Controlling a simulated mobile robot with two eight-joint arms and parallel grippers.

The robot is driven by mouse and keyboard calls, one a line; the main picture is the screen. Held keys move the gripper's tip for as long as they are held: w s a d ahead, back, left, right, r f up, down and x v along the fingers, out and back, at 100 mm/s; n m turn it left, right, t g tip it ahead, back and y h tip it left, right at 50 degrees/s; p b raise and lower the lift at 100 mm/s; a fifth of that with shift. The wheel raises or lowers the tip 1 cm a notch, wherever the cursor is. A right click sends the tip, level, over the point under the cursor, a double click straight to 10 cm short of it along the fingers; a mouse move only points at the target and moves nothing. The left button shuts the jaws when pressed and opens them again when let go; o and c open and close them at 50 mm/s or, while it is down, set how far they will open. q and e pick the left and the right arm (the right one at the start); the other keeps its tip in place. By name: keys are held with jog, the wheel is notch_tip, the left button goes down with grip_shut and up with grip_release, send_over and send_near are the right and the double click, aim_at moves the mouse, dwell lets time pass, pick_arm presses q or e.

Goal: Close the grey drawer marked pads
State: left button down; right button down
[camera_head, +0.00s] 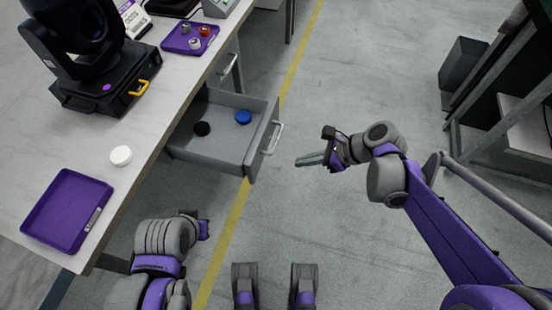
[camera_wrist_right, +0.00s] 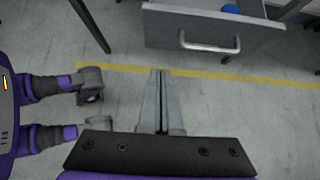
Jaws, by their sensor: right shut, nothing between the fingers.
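The grey drawer (camera_head: 222,151) stands pulled out from under the bench in the head view. A black round pad (camera_head: 202,129) and a blue round pad (camera_head: 243,117) lie inside it. Its bar handle (camera_head: 273,139) is on the front panel, which also shows in the right wrist view (camera_wrist_right: 165,25). No marking is readable on it. My right gripper (camera_head: 298,162) is shut and empty, to the right of the drawer front and apart from it. In the right wrist view its fingers (camera_wrist_right: 160,72) point towards the handle. My left arm is at lower left; its fingers are hidden.
The bench top holds a black stage light (camera_head: 95,60), a white round pad (camera_head: 121,156), an empty purple tray (camera_head: 50,215) and another purple tray (camera_head: 178,42) with small parts. A grey bin (camera_head: 462,64) stands at right. The floor beyond the drawer front is clear.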

aim_at(256, 166)
jog(key=x, duration=0.4)
jog(key=a+r+b+x, duration=0.1)
jog(key=x, duration=0.3)
jog(key=b+x, duration=0.1)
jog(key=x, duration=0.3)
jog(key=shift+w+a+r, duration=0.1)
jog(key=shift+a+r, duration=0.2)
jog(key=shift+r, duration=0.05)
jog(key=shift+w+a, duration=0.15)
jog(key=shift+a, duration=0.3)
jog(key=w+a, duration=0.2)
jog(key=a, duration=0.6)
jog(key=w+a, duration=0.3)
jog(key=a, duration=0.6)
jog(key=w+a, duration=0.3)
jog(key=a, duration=0.6)
jog(key=shift+w, duration=0.2)
jog(key=shift+w+a+r, duration=0.1)
jog(key=shift+a+r, duration=0.05)
jog(key=shift+a, duration=0.1)
jog(key=shift+d, duration=0.1)
